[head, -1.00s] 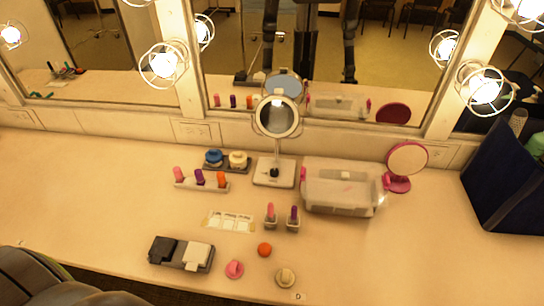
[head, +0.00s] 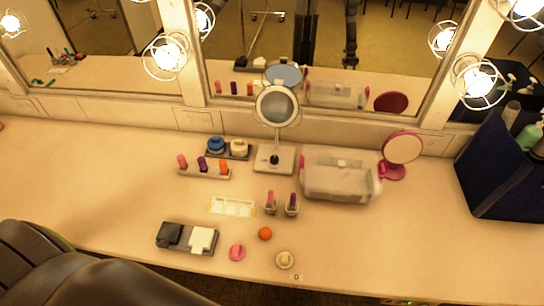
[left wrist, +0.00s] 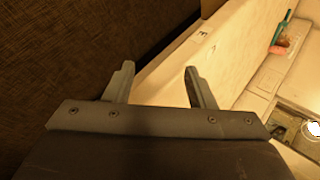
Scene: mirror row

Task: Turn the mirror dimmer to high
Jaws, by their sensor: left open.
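A round lit mirror (head: 277,106) stands upright on a pale square base (head: 274,166) at the middle back of the counter. A small dark knob-like part (head: 275,158) sits on that base where the stem meets it; whether it is the dimmer, and its setting, I cannot tell. My left gripper (left wrist: 158,84) shows in the left wrist view with its two fingers apart and nothing between them. It is over a dark area near the counter's edge, away from the mirror. In the head view only my dark arm shows at the lower left. My right gripper is not in view.
A clear box (head: 338,178) and a pink hand mirror (head: 402,150) stand right of the lit mirror. Lipsticks in a holder (head: 204,172) are left of it. The left counter is clear.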

